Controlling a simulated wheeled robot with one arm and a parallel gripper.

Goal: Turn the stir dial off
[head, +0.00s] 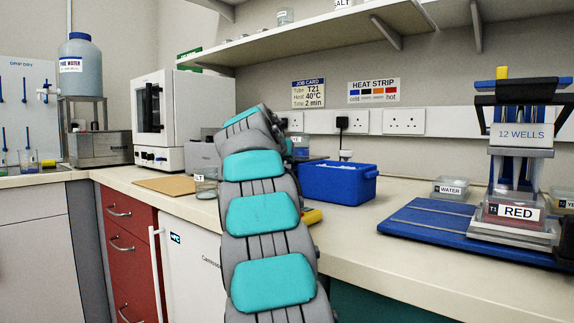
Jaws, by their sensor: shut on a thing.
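No stir dial can be made out in the head view.
A blue box (338,183) stands close right of my arm, with a yellow object (312,216) near it. A labelled jar (206,184) and a brown board (166,185) lie left. A blue board (425,222) carries a 12 WELLS stand (520,133). A shelf (320,32) hangs above.

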